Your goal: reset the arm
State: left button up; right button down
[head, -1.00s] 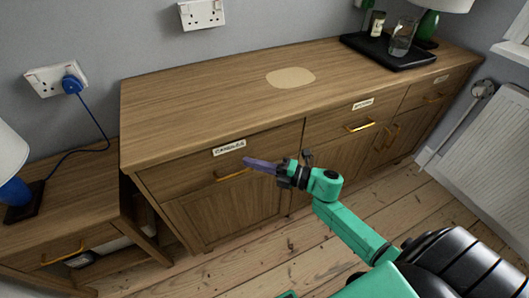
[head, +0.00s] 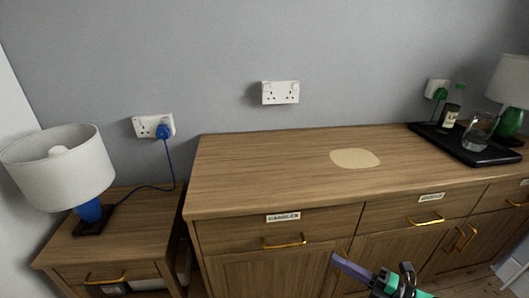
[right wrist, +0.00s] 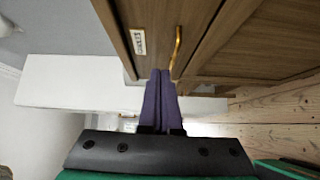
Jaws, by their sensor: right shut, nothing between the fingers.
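My right gripper (head: 335,257) comes in at the bottom right of the head view, in front of the wooden sideboard (head: 270,180). Its purple fingers are shut with nothing between them. In the right wrist view the two fingers (right wrist: 161,74) lie together, pointing toward the sideboard front near a gold handle (right wrist: 177,45) and a white label (right wrist: 138,42). I cannot tell how far the fingertips are from the wood. My left gripper is not in view.
The sideboard's drawers look closed. On its top are a pale oval mat (head: 355,158) and, far right, a black tray (head: 460,145) with a bottle and glass. A lamp (head: 62,170) stands on the side table (head: 140,225) at left. Blue-plug cord (head: 172,160) hangs there.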

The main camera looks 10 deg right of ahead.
jog(key=d+f+m+t+h+p, duration=0.2)
jog(key=d+f+m+h+p, duration=0.4)
jog(key=m, duration=0.3)
jog(key=s+d+f+m+g+h+p, duration=0.2)
jog(key=s+f+m+h, duration=0.15)
jog(key=f, duration=0.35)
jog(key=s+d+f+m+g+h+p, duration=0.1)
jog(key=s+f+m+g+h+p, duration=0.15)
jog(key=s+f+m, duration=0.35)
jog(key=s+a+f+m+g+p, duration=0.1)
jog(key=s+a+f+g, duration=0.1)
jog(key=s, duration=0.5)
jog(key=s+a+f+m+g+p, duration=0.2)
jog(key=s+a+f+g, duration=0.1)
jog(key=s, duration=0.4)
jog(key=s+a+f+m+g+p, duration=0.2)
jog(key=s+f+g, duration=0.2)
jog(key=s+f, duration=0.2)
jog(key=shift+s+a+h, duration=0.3)
jog(key=shift+s+a, duration=0.1)
jog(key=shift+s, duration=0.1)
jog(key=shift+m+g, duration=0.25)
